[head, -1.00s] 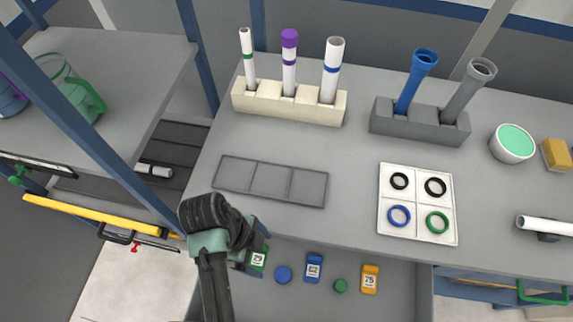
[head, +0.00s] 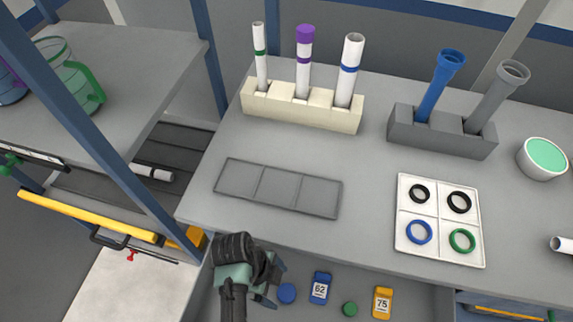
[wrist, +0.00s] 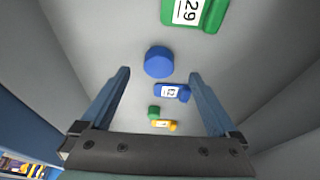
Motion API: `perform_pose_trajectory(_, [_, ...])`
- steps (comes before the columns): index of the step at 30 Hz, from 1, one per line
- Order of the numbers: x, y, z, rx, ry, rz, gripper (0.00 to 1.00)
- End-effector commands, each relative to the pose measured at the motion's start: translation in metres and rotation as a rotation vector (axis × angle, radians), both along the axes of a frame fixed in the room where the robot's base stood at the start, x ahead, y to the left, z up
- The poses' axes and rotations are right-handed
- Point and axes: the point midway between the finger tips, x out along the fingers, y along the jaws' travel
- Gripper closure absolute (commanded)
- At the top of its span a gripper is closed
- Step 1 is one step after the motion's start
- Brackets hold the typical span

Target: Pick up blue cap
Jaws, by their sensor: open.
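The blue cap (head: 287,293) is a small round disc lying in the open drawer below the table edge. In the wrist view the blue cap (wrist: 158,61) lies ahead of my gripper, about centred between the two fingers and near the line of their tips. My gripper (wrist: 160,73) is open, with nothing held between the fingers. In the head view my gripper (head: 277,282) is over the drawer, just left of the cap. How high it is above the cap is hard to tell.
A green tag (wrist: 193,11), a blue tag (head: 320,288), a green cap (head: 350,309) and a yellow tag (head: 382,303) lie in the same drawer. The drawer walls stand at both sides. The table edge is beside my gripper, and a blue post (head: 125,165) stands left.

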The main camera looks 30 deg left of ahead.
Motion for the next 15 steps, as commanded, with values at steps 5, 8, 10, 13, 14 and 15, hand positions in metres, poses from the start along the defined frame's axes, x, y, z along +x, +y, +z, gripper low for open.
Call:
perform_pose_trajectory(5, [0.0,-0.009,-0.018,-0.002,0.004,-0.001,0.05])
perform_pose_trajectory(8, [0.002,-0.016,-0.032,-0.002,0.003,-0.002,0.05])
perform_pose_trajectory(10, [0.003,-0.018,-0.041,-0.001,0.003,-0.001,0.05])
perform_pose_trajectory(13, [0.004,-0.02,-0.048,0.0,0.002,-0.002,0.05])
perform_pose_trajectory(14, [0.004,-0.02,-0.049,0.0,0.001,-0.001,0.05])
perform_pose_trajectory(15, [0.005,-0.02,-0.049,0.001,0.0,-0.001,0.05])
